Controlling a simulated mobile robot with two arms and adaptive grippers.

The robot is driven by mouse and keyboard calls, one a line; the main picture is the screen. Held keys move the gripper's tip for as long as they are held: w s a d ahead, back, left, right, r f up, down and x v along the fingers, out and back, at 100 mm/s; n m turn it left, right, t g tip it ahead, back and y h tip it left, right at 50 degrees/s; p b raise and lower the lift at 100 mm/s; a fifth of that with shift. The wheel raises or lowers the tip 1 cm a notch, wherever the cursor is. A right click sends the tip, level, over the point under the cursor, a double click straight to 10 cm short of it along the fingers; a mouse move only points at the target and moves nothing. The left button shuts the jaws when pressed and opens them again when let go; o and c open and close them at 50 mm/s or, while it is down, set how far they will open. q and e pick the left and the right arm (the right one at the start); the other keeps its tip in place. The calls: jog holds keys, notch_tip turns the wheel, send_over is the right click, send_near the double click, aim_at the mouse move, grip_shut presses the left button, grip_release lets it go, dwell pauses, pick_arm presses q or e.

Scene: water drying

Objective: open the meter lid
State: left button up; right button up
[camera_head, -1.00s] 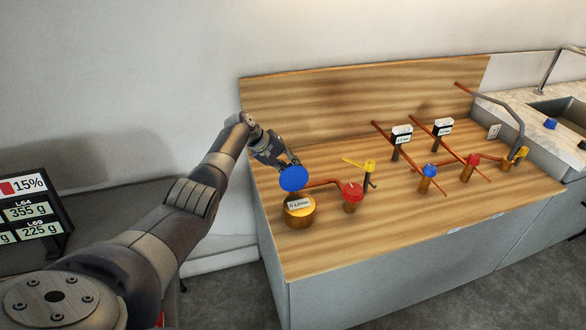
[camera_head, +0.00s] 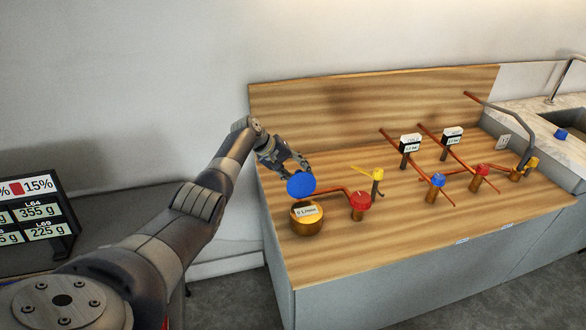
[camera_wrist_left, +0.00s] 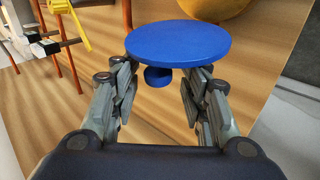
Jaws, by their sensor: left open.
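The blue round meter lid (camera_head: 301,185) stands raised above the brass meter (camera_head: 308,223), and the meter's labelled face is uncovered. My left gripper (camera_head: 291,167) is just behind the lid, on the wall side. The knob sits between the spread fingers of my left gripper (camera_wrist_left: 160,92), with gaps on both sides. The lid hides part of the fingertips in the head view. My right gripper is not in view.
A copper pipe runs from the meter to a red valve (camera_head: 360,200) and a yellow-handled valve (camera_head: 369,173). Blue, red and yellow valves and two small gauges stand further right. The wooden backboard (camera_head: 340,110) is behind. The front of the wooden top is clear.

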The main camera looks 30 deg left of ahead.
pick_arm(q)
jog(key=shift+r, duration=0.1)
jog(key=v, duration=1.2)
jog(key=shift+a, duration=0.2)
